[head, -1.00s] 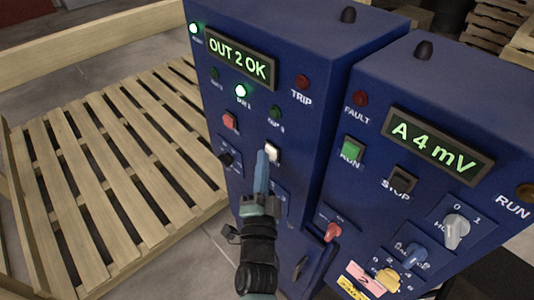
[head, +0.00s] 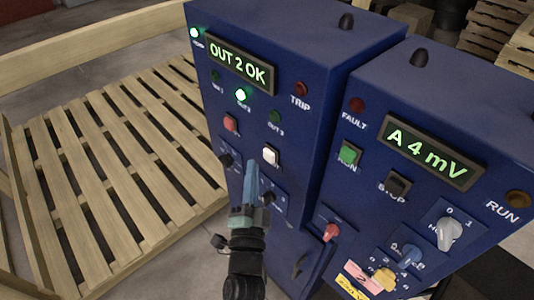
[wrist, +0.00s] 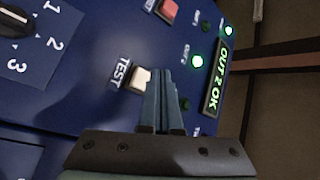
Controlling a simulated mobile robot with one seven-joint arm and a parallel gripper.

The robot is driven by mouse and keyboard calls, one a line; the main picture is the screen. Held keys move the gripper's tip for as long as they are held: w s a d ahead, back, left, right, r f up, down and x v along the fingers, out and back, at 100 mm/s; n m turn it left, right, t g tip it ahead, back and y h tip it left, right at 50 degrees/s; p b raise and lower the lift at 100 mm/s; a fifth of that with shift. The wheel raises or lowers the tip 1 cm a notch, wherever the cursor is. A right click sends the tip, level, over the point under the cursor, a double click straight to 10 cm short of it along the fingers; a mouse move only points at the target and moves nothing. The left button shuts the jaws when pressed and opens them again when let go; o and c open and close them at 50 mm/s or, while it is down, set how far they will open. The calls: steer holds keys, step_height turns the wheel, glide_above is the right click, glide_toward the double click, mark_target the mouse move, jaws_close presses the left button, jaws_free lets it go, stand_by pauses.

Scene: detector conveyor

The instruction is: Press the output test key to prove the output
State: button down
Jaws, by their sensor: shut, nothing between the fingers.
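The output test key is a white square button (head: 270,156) on the left blue cabinet; in the wrist view it shows as a white key (wrist: 140,79) beside the label TEST. My gripper (head: 251,168) is shut and empty, with its blue-grey fingers pointing at the panel. Its tips are just left of and below the white key in the head view, apart from it. In the wrist view the fingers (wrist: 165,75) lie right beside the key. The left display (head: 239,64) reads OUT 2 OK. The lamp under it (head: 241,95) glows green.
A red button (head: 230,124) sits left of the white key, and dark rotary knobs lie below. The right cabinet has a display (head: 432,147) reading A 4 mV, a green button (head: 349,153) and several switches. A wooden pallet (head: 110,165) lies on the left.

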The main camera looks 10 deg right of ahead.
steer(key=s+a, duration=0.1)
steer(key=s+a+p, duration=0.1)
steer(key=a, duration=0.1)
steer(key=shift+s+a+p, duration=0.1)
steer(key=shift+s+p, duration=0.05)
steer(key=shift+p, duration=0.15)
stand_by(0.7)
steer(key=w+a+r+n+t+y, duration=0.1)
steer(key=w+r+n+t+y, duration=0.3)
steer(key=r, duration=1)
steer(key=s+a+r+n+y, duration=0.15)
steer(key=r+n, duration=0.35)
steer(key=r, duration=0.9)
steer(key=s+d+r+n+t, duration=0.1)
steer(key=s+r, duration=0.4)
steer(key=r, duration=0.3)
steer(key=s+d+r+n+t+h+b, duration=0.1)
steer(key=s+r+n, duration=0.1)
steer(key=s+r, duration=0.3)
steer(key=s+d+r+n+t+h, duration=0.1)
steer(key=s+r, duration=0.4)
steer(key=r, duration=0.5)
steer(key=shift+d+r+n, duration=0.3)
steer(key=shift+r, duration=0.1)
